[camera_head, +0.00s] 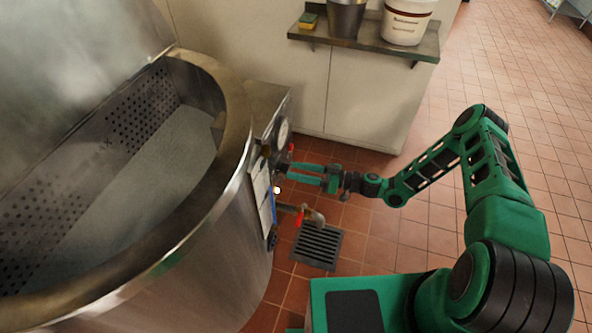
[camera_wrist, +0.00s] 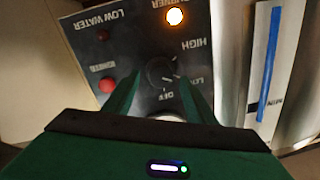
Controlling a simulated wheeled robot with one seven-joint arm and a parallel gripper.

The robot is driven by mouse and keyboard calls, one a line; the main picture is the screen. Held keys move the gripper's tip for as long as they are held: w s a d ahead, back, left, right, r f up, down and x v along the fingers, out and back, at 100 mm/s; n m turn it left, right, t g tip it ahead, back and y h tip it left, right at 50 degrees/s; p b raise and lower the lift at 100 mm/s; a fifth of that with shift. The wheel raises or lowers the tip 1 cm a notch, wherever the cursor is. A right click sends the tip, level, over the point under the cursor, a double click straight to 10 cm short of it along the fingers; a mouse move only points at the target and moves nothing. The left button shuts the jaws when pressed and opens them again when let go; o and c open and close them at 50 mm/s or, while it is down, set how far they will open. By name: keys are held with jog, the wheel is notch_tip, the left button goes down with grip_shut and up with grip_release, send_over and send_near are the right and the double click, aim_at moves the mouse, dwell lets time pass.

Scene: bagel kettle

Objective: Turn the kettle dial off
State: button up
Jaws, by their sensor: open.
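The large steel kettle (camera_head: 225,225) fills the left of the head view, with a control panel on its right side. In the wrist view the panel (camera_wrist: 135,55) is dark and appears upside down. Its black dial (camera_wrist: 160,72) sits among the labels HIGH, LOW and OFF; I cannot tell for sure which its pointer marks. An orange BURNER light (camera_wrist: 175,17) is lit. My gripper (camera_head: 291,174) is at the panel, its green fingers open; in the wrist view the fingertips (camera_wrist: 160,82) lie on either side of the dial. Whether they touch it is unclear.
A red IGNITE button (camera_wrist: 107,85) and a dark LOW WATER indicator (camera_wrist: 103,35) are near the dial. A gauge strip (camera_wrist: 268,60) is at the right. A red-handled tap (camera_head: 301,214) sits below my gripper, above a floor drain (camera_head: 317,246). A shelf (camera_head: 375,40) stands behind.

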jog(key=shift+x, duration=0.8)
jog(key=shift+c, duration=0.6)
jog(key=c, duration=0.9)
jog(key=m, duration=0.3)
jog(key=shift+a+m, duration=0.1)
jog(key=shift+m, duration=0.2)
jog(key=m, duration=0.4)
jog(key=shift+m, duration=0.4)
jog(key=shift+f+m+t, duration=0.1)
jog(key=shift+m+t, duration=0.3)
jog(key=shift+m, duration=1.5)
